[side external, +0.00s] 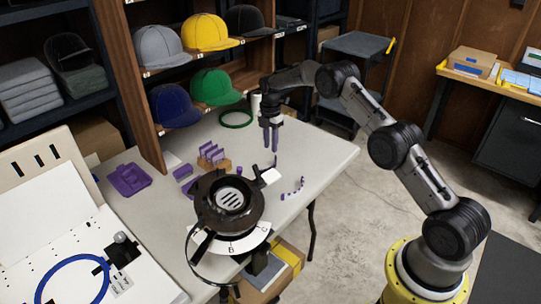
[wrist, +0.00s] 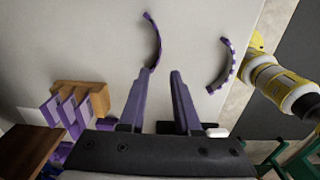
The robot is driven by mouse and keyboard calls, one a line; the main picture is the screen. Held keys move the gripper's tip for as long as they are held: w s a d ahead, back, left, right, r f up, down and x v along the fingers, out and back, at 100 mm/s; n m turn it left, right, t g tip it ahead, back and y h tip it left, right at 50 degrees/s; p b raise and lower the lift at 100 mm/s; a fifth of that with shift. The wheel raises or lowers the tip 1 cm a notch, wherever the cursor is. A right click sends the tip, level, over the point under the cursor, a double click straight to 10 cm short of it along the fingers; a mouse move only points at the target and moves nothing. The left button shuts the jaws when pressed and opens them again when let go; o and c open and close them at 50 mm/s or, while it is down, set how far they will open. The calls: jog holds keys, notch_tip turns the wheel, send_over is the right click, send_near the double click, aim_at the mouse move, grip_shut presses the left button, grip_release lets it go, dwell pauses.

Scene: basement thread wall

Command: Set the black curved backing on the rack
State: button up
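In the wrist view two narrow curved strips lie on the pale table, a dark one with purple along it (wrist: 157,42) and a purple one with small teeth (wrist: 222,66). I cannot tell for sure which is the black backing. The toothed strip also shows in the side view (side external: 292,189). The rack (side external: 213,156) is a wooden block with upright purple slots; it also shows at lower left in the wrist view (wrist: 92,92). My gripper (side external: 270,143) has purple fingers, open and empty, above the table; the dark strip's end appears beside the left fingertip.
A round black machine (side external: 229,203) with a lettered white dial stands at the front table edge. A purple tray (side external: 129,179) and green ring (side external: 236,118) lie on the table (side external: 325,155). Cap shelves (side external: 150,75) stand behind. A white board with a blue hoop (side external: 75,280) is at left.

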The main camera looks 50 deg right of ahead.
jog(key=s+a+r+m+t, duration=0.1)
jog(key=s+a+r+m, duration=0.3)
jog(key=r, duration=0.5)
jog(key=s+a+r+m+t, duration=0.1)
jog(key=s+a+r, duration=0.2)
jog(key=s+r, duration=0.35)
jog(key=s+a+r+m+t, duration=0.1)
jog(key=s+a+r+m, duration=0.2)
jog(key=r, duration=0.8)
jog(key=s+a+r+m+t, duration=0.1)
jog(key=s+a+r+m, duration=0.1)
jog(key=s, duration=0.5)
jog(key=s+a+r+m, duration=0.2)
jog(key=s+a, duration=0.1)
jog(key=s, duration=0.4)
jog(key=s+a+f+m, duration=0.1)
jog(key=s+f+m, duration=0.1)
jog(key=s, duration=0.5)
jog(key=s+a+f+m+t, duration=0.1)
jog(key=s+f+m, duration=0.1)
jog(key=s, duration=0.5)
jog(key=shift+s+a+m+t, duration=0.15)
jog(key=shift+s+m+t, duration=0.2)
jog(key=shift+m, duration=0.55)
